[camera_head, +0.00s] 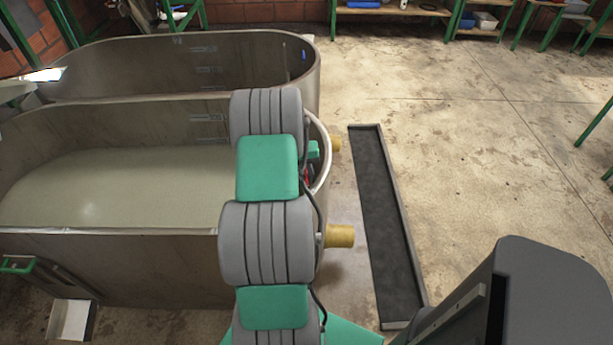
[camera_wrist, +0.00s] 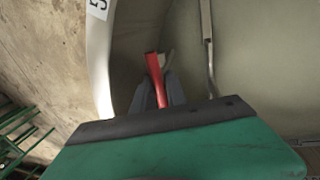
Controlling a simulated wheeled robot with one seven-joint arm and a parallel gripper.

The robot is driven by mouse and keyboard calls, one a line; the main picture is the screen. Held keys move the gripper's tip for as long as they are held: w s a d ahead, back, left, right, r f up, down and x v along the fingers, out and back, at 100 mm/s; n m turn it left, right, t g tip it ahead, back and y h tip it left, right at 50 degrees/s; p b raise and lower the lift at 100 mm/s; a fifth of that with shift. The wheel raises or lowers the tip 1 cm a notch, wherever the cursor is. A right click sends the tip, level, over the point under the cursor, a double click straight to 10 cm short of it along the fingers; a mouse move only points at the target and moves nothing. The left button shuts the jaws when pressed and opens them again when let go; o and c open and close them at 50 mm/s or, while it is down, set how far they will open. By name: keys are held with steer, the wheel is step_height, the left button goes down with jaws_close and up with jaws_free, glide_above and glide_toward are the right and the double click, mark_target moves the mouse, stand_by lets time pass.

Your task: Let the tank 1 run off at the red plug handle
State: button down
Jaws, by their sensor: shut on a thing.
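In the wrist view the red plug handle (camera_wrist: 154,72) stands between the two dark fingers of my gripper (camera_wrist: 158,92), which is shut on it just inside a tank's pale rim. In the head view a small red bit of it (camera_head: 307,175) shows beside my arm, which hides most of the gripper. The nearer oval tank (camera_head: 130,240) holds a flat grey-green liquid or pulp. The farther tank (camera_head: 180,50) stands behind it. I cannot read which is tank 1. The plug's lower end is hidden.
Two yellowish pipe stubs (camera_head: 340,236) stick out at the tanks' right ends. A long dark floor channel (camera_head: 378,220) with a raised frame runs beside them. A metal rod (camera_wrist: 208,50) runs down inside the tank. Open concrete floor lies to the right, with green-legged shelves (camera_head: 400,10) at the back.

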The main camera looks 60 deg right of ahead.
stand_by(0.4)
step_height(320, 180, up, 10)
steer(key=p, duration=0.5)
steer(key=shift+d+f, duration=0.1)
steer(key=c, duration=1.6)
jaws_free()
steer(key=shift+f, duration=0.1)
step_height(320, 180, up, 8)
steer(key=w, duration=0.1)
steer(key=shift+w+a+f+b, duration=0.15)
steer(key=shift+w+a+b, duration=0.05)
steer(key=shift+a+b, duration=0.2)
